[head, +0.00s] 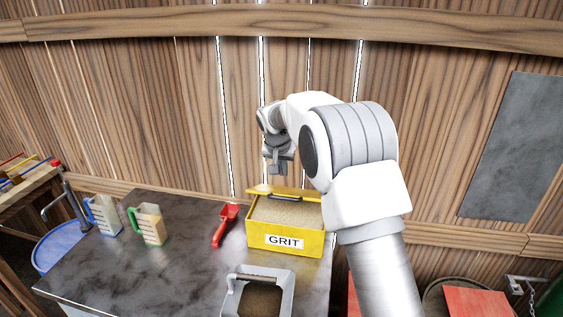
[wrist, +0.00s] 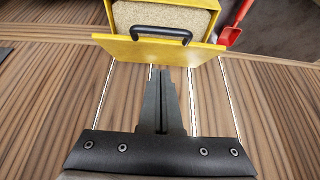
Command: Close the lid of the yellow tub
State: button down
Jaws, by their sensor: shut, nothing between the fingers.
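The yellow tub (head: 285,243) labelled GRIT stands on the dark worktop, filled with pale grit. Its yellow lid (head: 262,189) is open at the back edge, with a dark handle (head: 286,198) on it. In the wrist view the lid (wrist: 115,46) spans the top with its black handle (wrist: 160,33), and the grit (wrist: 165,15) shows beyond it. My gripper (head: 279,170) is above and behind the tub, near the wall. In the wrist view my gripper (wrist: 160,72) is shut and empty, its tips close to the lid's edge; I cannot tell whether they touch.
A red scoop (head: 226,222) lies left of the tub. A grey open container (head: 282,279) with a handle stands in front. Two jugs, one blue-handled (head: 105,216) and one green-handled (head: 150,224), stand further left. The wooden wall (head: 190,100) is close behind.

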jog(key=p, duration=0.1)
send_over(283, 199)
jog(key=w, duration=0.1)
notch_tip(283, 199, down, 4)
jog(key=shift+w+d+f, duration=0.1)
jog(key=shift+f, duration=0.1)
jog(key=shift+s+f, duration=0.2)
jog(key=shift+f, duration=0.3)
jog(key=shift+s+f, duration=0.2)
jog(key=shift+f, duration=0.3)
jog(key=shift+s+f, duration=0.15)
jog(key=shift+f, duration=0.45)
jog(key=shift+f, duration=0.1)
jog(key=s+f+t+b, duration=0.1)
jog(key=f+b, duration=0.5)
jog(key=b, duration=0.7)
jog(key=s+a+f+t+b, duration=0.1)
jog(key=s+f+b, duration=0.3)
jog(key=b, duration=0.9)
notch_tip(283, 199, down, 3)
jog(key=shift+s+r+t+h, duration=0.1)
jog(key=shift+s+t+h, duration=0.05)
jog(key=shift+t+h, duration=0.2)
jog(key=shift+a, duration=0.1)
